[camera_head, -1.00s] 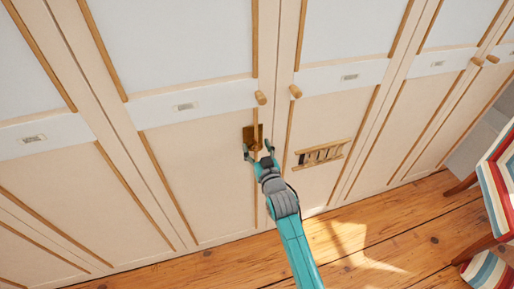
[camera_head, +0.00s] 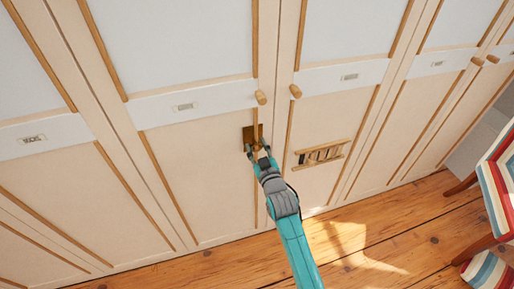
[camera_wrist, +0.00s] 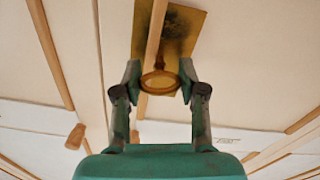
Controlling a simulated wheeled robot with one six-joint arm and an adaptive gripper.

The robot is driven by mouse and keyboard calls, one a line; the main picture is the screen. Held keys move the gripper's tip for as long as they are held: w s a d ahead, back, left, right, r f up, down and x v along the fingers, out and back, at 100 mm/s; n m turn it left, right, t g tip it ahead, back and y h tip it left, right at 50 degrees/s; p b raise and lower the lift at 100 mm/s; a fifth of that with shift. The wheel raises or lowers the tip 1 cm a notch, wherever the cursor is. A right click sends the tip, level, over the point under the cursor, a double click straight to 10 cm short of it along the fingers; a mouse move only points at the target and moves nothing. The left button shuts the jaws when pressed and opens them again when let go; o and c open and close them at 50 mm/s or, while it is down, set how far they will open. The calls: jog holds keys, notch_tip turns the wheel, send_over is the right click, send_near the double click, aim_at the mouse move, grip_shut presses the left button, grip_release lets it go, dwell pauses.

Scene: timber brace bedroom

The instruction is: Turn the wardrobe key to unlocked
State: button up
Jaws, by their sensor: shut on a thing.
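The wardrobe (camera_head: 205,150) has cream panelled doors with light wood strips. A brass lock plate (camera_head: 249,131) sits on one door beneath a round wooden knob (camera_head: 261,98). In the wrist view the plate (camera_wrist: 184,22) is at the top centre, with a wood strip crossing in front of it. The brass key (camera_wrist: 160,82) projects from the plate, its rounded bow towards me. My gripper (camera_head: 258,150) is at the plate, shut on the key bow. In the wrist view its two fingers (camera_wrist: 159,80) flank the bow left and right. The lock's inner state is hidden.
A second knob (camera_head: 295,91) is on the neighbouring door, with a small wooden ladder-like piece (camera_head: 321,154) below it. A striped chair (camera_head: 496,185) stands at the right. The wooden floor (camera_head: 375,235) in front is mostly clear.

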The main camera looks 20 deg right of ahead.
jog(key=n, duration=1.1)
jog(key=shift+n, duration=2.1)
jog(key=o, duration=1.2)
jog(key=shift+c, duration=0.2)
jog(key=shift+s, duration=0.1)
jog(key=s, duration=1.1)
jog(key=shift+s, duration=0.4)
